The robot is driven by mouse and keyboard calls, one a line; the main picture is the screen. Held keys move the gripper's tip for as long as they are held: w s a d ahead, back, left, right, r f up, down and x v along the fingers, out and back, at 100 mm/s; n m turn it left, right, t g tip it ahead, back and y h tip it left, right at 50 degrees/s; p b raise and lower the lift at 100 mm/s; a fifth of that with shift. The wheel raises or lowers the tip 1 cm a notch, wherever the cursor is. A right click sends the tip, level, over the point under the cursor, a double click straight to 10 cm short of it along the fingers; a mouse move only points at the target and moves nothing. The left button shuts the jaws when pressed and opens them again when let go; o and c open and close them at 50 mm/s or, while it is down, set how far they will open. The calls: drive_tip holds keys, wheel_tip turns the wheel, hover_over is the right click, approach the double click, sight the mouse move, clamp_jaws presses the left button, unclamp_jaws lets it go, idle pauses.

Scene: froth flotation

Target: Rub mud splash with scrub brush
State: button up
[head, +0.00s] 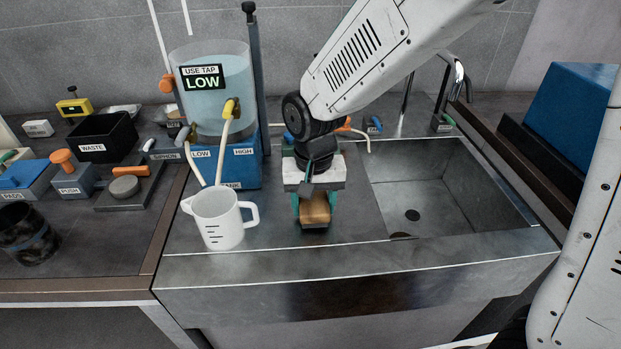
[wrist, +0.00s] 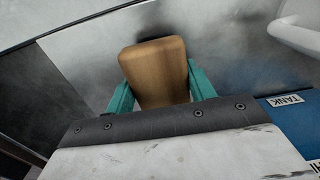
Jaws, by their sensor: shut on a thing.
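My gripper (head: 313,214) points down over the steel counter left of the sink. Its teal fingers are shut on the wooden block of the scrub brush (head: 314,207), one finger on each side. The brush's dark underside is low at the counter; I cannot tell whether it touches. In the wrist view the brush (wrist: 155,72) fills the gap between the fingers. I cannot make out the mud splash for certain. A small dark brown patch (head: 400,236) shows at the sink's front edge, and I cannot tell what it is.
A white measuring jug (head: 218,220) stands close left of my gripper. Behind it are the clear water tank (head: 215,105) and its blue base (head: 240,165). The empty sink basin (head: 445,190) lies to the right. The counter's front strip (head: 330,250) is clear.

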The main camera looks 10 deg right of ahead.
drive_tip(key=r, duration=0.3)
drive_tip(key=shift+a+r, duration=0.3)
drive_tip(key=shift+a, duration=0.05)
drive_tip(key=shift+s+r, duration=0.1)
drive_tip(key=shift+r, duration=1.85)
